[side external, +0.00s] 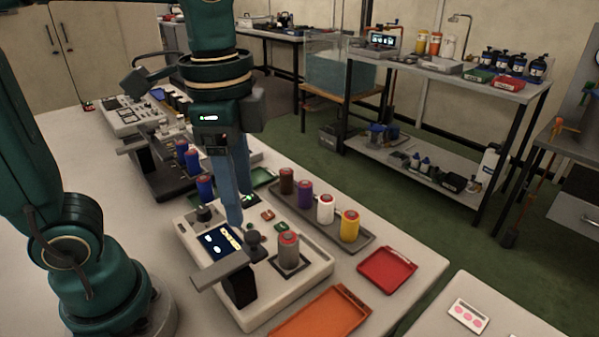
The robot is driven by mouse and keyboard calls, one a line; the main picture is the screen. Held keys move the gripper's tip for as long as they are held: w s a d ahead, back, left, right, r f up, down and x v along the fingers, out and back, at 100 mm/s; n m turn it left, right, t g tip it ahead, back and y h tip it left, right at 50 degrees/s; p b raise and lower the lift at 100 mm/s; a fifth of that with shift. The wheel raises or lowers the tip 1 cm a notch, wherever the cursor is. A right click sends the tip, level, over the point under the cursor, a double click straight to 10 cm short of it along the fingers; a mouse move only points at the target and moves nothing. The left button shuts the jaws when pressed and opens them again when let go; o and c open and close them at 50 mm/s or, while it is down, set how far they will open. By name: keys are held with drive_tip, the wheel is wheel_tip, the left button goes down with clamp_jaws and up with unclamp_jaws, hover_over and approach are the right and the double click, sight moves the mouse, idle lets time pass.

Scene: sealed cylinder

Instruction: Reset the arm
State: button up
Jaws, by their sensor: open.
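My gripper (238,207) points down with its blue-grey fingers above the white console (315,268), near the console's small lit screen (222,243). The jaws look empty, and one finger partly hides the other. A grey cylinder with a red top (289,252) stands upright on the right part of the console, apart from the fingers. A dark knob (252,237) sits between the fingers and that cylinder. I cannot tell whether the fingertips touch the console.
A grey tray behind the console holds brown (286,181), purple (305,194), white (325,209) and yellow (349,226) cylinders. Red (386,270) and orange (318,318) trays lie to the right and front. Blue cylinders (204,187) and another device (125,115) stand left.

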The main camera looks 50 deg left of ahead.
drive_tip(key=a+f+n+t, duration=0.1)
drive_tip(key=n, duration=0.2)
drive_tip(key=s+a+f+n+t, duration=0.1)
drive_tip(key=n+t, duration=0.1)
drive_tip(key=n, duration=0.1)
drive_tip(key=s+a+f+n+t, duration=0.1)
drive_tip(key=n+t, duration=0.1)
drive_tip(key=shift+s+f+n, duration=0.15)
drive_tip(key=shift+s+n, duration=0.05)
drive_tip(key=shift+n, duration=0.2)
